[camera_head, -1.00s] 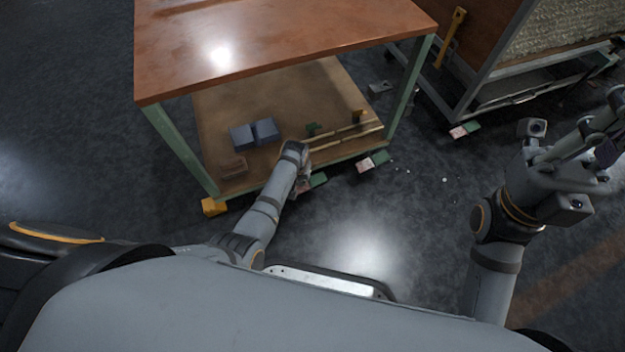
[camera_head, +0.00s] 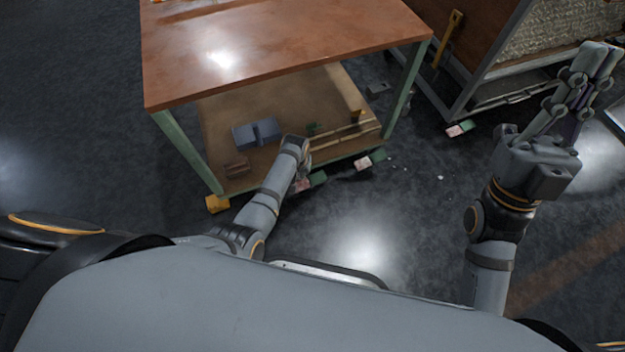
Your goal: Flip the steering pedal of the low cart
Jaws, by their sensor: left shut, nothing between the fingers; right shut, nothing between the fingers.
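The low cart has a rust-brown top (camera_head: 290,50), green legs (camera_head: 186,150) and a lower shelf (camera_head: 270,105). Red-and-green pedals show at its base, one at the front (camera_head: 319,178) and one at the right corner (camera_head: 371,159). A yellow piece (camera_head: 216,204) sits at the front left corner. My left gripper (camera_head: 301,176) points down at the shelf's front edge, beside the front pedal; my wrist hides most of it, and I cannot tell whether it touches. My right gripper (camera_head: 606,62) is raised at the right, shut and empty, away from the cart.
Grey-blue boxes (camera_head: 257,134), a brown block (camera_head: 236,165) and long bars (camera_head: 345,138) lie on the shelf. A second cart (camera_head: 492,60) stands at the back right, with a pedal (camera_head: 459,129) at its corner. Small white bits lie on the floor between. The left floor is clear.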

